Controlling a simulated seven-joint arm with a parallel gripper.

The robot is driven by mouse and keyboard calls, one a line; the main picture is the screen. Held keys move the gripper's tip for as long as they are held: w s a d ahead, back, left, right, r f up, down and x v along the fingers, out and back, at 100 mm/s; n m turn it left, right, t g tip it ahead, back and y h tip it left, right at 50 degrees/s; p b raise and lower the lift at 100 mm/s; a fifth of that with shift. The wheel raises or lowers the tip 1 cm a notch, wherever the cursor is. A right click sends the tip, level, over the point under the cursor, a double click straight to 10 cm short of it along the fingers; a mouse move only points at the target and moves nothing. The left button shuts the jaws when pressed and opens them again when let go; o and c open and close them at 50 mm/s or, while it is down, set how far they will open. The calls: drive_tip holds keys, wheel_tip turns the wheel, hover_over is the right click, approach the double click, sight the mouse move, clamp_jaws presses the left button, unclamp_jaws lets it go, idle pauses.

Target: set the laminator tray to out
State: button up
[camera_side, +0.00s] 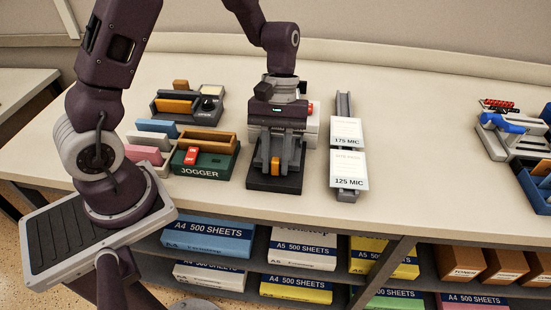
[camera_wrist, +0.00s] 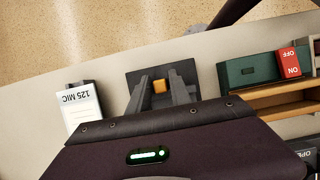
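The laminator is a white body (camera_side: 312,133) with a red knob, mostly hidden behind my gripper in the side view. A flat dark tray (camera_side: 275,185) sticks out at its front, towards the counter's front edge; it also shows in the wrist view (camera_wrist: 134,77). An orange tab (camera_side: 275,163) stands up on the tray, and the wrist view shows it too (camera_wrist: 160,87). My gripper (camera_side: 276,167) points down over the tray. Its fingers are apart, one on each side of the tab, with gaps visible in the wrist view. I cannot tell how low the fingertips reach.
A green jogger (camera_side: 207,161) with a red switch stands close on the left. A rail with pouch cards marked 175 MIC (camera_side: 346,131) and 125 MIC (camera_side: 349,169) stands on the right. Paper packs fill the shelves below.

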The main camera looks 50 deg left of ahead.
clamp_jaws()
idle(1.1)
